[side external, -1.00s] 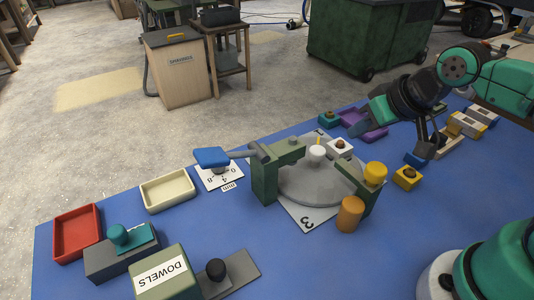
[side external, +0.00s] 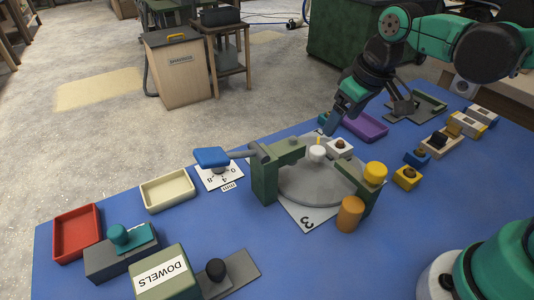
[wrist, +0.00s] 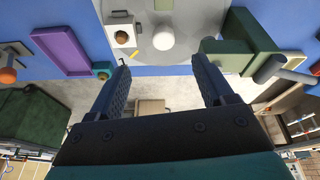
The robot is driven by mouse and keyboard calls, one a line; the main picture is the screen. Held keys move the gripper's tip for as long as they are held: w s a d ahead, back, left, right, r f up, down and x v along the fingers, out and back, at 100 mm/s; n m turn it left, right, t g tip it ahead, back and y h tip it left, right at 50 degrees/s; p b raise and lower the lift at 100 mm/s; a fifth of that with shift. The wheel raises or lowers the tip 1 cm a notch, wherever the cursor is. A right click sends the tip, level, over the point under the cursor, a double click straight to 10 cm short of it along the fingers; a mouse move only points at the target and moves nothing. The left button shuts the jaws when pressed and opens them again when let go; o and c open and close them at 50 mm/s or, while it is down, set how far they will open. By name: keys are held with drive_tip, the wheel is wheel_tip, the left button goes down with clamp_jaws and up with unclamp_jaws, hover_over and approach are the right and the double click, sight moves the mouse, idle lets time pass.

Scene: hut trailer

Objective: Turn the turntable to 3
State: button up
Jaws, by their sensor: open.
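The turntable (side external: 300,186) is a grey disc on a pale base card, with a "3" (side external: 307,222) printed at the card's near corner. A white knob (side external: 317,153) stands on it, with a yellow mark (side external: 318,141) just behind. A white block with a brown knob (side external: 340,148) sits at the disc's far right edge. The turntable also shows at the top of the wrist view (wrist: 180,45). My gripper (side external: 331,130) is above the turntable's far edge. In the wrist view my gripper (wrist: 160,58) is open and empty, its fingers apart, short of the white knob.
An orange cylinder (side external: 350,214) stands in front. A purple tray (side external: 364,127) lies behind.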

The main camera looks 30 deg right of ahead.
sight(318, 150)
drive_tip(key=w+f+g, duration=0.1)
drive_tip(key=w+f+n+g, duration=0.1)
drive_tip(key=w, duration=0.1)
drive_tip(key=shift+w+a+f+g, duration=0.2)
drive_tip(key=shift+w+f+g, duration=0.1)
drive_tip(key=shift+g, duration=0.1)
drive_tip(key=shift+w+f+n+g, duration=0.3)
drive_tip(key=shift+f+n, duration=0.1)
drive_tip(key=shift+f, duration=3)
clamp_jaws()
